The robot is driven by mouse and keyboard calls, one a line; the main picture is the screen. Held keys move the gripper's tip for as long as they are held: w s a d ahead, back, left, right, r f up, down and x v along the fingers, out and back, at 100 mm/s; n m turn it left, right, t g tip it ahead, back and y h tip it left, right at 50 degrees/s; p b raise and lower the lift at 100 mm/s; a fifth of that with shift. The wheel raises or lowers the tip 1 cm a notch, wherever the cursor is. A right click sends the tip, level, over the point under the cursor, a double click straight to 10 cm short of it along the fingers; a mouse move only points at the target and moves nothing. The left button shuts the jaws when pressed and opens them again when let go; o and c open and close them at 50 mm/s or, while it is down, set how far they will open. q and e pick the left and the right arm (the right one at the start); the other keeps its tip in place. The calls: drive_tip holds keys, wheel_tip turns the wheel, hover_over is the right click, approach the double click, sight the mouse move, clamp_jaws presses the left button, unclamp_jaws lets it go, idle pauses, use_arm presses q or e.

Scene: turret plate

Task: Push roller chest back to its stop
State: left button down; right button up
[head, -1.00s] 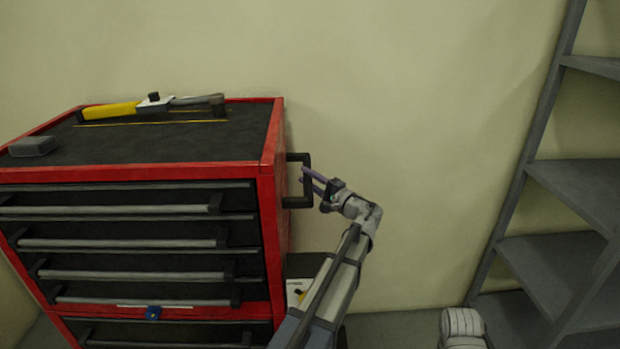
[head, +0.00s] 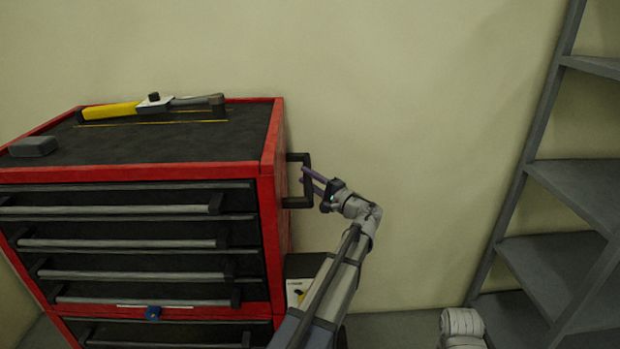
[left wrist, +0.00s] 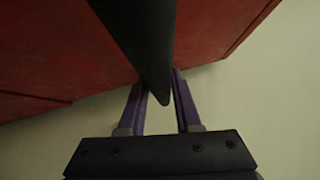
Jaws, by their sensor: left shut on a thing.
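The red and black roller chest (head: 273,215) stands at the left of the head view, close to the back wall, with its drawers facing forward. A dark side handle (head: 307,182) sticks out from its right side. My left gripper (head: 308,178) is shut on this handle. In the left wrist view the purple fingers (left wrist: 158,98) lie on both sides of the dark handle bar (left wrist: 150,50), with the chest's red side (left wrist: 60,60) behind. The stop is not seen. My right gripper is not in view.
A yellow and grey tool (head: 150,105) and a grey block (head: 33,146) lie on the chest top. Bare wall lies between.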

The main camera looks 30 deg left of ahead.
use_arm(q)
drive_tip(key=shift+w+a+r, duration=0.1)
drive_tip(key=shift+r, duration=0.1)
